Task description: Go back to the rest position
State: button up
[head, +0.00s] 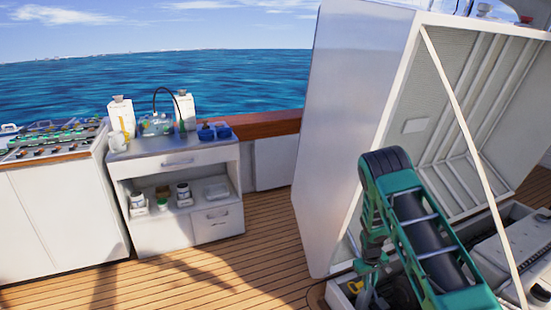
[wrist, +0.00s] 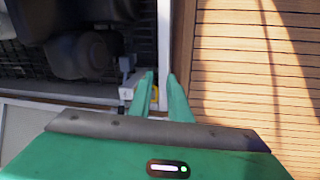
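My green arm reaches down over the open engine hatch at the right of the head view. My gripper (wrist: 160,78) points down at the hatch's edge, with its two green fingers a little apart. I see nothing held between them; the white hatch rim (wrist: 164,45) shows through the gap. A small yellow part (wrist: 154,95) shows behind the fingers, and I cannot tell whether they touch it. In the head view my gripper (head: 368,292) is small and partly hidden by my arm.
The raised white hatch lid (head: 350,110) stands close behind my arm, with a thin strut (head: 470,140) slanting down beside it. Dark engine parts (wrist: 85,50) fill the hatch. A white cabinet (head: 175,205) stands at the left. Wooden deck (head: 250,270) lies clear between.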

jog(key=s+d+r+m, duration=0.1)
jog(key=s+d+r, duration=0.15)
jog(key=r, duration=0.65)
jog(key=s+d+r+m, duration=0.2)
jog(key=s+r, duration=0.1)
jog(key=r, duration=0.6)
jog(key=s+d+r+m, duration=0.1)
jog(key=s+d+r, duration=0.15)
jog(key=r, duration=0.55)
jog(key=s+r+m+y, duration=0.1)
jog(key=s+r+m, duration=0.1)
jog(key=s+r, duration=1.25)
jog(key=s+a+r+m, duration=0.1)
jog(key=s+a+r, duration=0.1)
jog(key=s, duration=0.9)
jog(key=s+a+r+m+y, duration=0.1)
jog(key=s+a+r+m, duration=0.1)
jog(key=s, duration=0.9)
jog(key=shift+s+r+g, duration=0.3)
jog(key=shift+s+r, duration=0.05)
jog(key=shift+r, duration=0.45)
jog(key=shift+w+f, duration=0.25)
jog(key=shift+w, duration=0.35)
